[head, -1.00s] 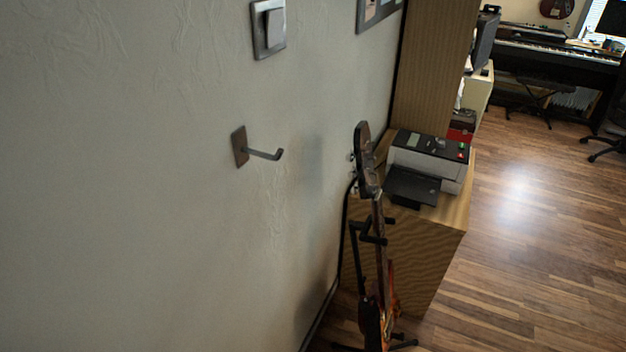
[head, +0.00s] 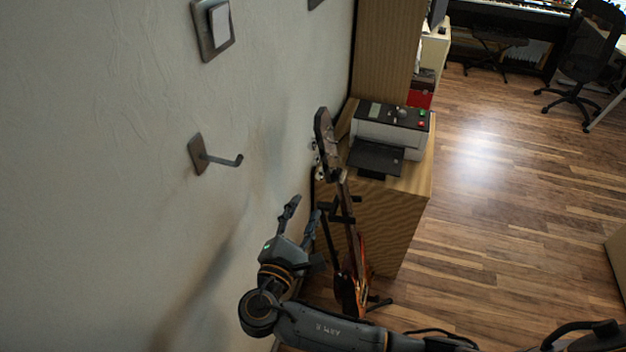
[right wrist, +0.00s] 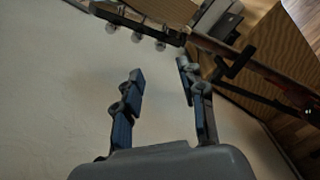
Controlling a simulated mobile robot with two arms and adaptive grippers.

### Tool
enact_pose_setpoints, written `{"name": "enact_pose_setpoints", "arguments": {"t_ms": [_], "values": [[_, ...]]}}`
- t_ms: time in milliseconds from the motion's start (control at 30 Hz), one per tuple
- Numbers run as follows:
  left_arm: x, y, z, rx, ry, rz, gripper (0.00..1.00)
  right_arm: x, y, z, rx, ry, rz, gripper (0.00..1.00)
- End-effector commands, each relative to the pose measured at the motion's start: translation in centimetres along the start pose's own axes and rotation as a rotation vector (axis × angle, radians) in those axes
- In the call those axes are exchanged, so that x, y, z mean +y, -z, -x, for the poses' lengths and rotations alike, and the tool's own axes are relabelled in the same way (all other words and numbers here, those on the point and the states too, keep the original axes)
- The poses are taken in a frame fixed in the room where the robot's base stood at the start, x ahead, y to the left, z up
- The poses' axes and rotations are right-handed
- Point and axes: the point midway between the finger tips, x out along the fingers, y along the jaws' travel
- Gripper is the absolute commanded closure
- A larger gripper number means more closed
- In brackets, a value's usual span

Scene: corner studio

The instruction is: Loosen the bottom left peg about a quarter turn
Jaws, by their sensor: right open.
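The guitar (head: 352,255) stands upright on a stand, its dark headstock (head: 325,131) at the top. Small pale tuning pegs (head: 316,160) stick out on the headstock's wall side; the lowest is hard to single out there. In the right wrist view, several round pegs (right wrist: 136,37) line the headstock (right wrist: 130,18) edge, beyond the fingertips. My right gripper (head: 303,211) is open and empty, below and left of the headstock, pointing up. In the right wrist view, its two fingers (right wrist: 160,70) are well apart, and the right finger overlaps the neck side. My left gripper is not in view.
The wall (head: 120,150) is close on the left, with a metal hook (head: 220,159) and a light switch (head: 213,28). A printer (head: 390,135) sits on a wooden cabinet (head: 385,220) just behind the guitar. The wooden floor (head: 490,210) at right is open.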

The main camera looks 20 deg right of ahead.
Motion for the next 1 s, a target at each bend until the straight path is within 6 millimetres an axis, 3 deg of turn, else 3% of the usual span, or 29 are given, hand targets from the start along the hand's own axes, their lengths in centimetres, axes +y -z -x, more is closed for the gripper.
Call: {"name": "enact_pose_setpoints", "arguments": {"t_ms": [200,400,600,867,1000], "values": [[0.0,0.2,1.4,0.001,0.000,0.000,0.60,0.2,-0.3,-4.9,-0.003,0.000,0.001,0.60],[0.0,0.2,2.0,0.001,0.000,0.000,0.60,0.1,-0.1,-7.8,0.000,0.001,0.001,0.60],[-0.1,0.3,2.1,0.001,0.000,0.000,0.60,0.0,0.0,-9.0,0.002,0.001,-0.001,0.60],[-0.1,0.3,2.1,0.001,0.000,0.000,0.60,-0.1,0.1,-9.0,0.003,0.002,-0.001,0.60],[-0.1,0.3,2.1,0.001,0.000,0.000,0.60,-0.1,0.1,-9.0,0.003,0.001,-0.001,0.88]]}}
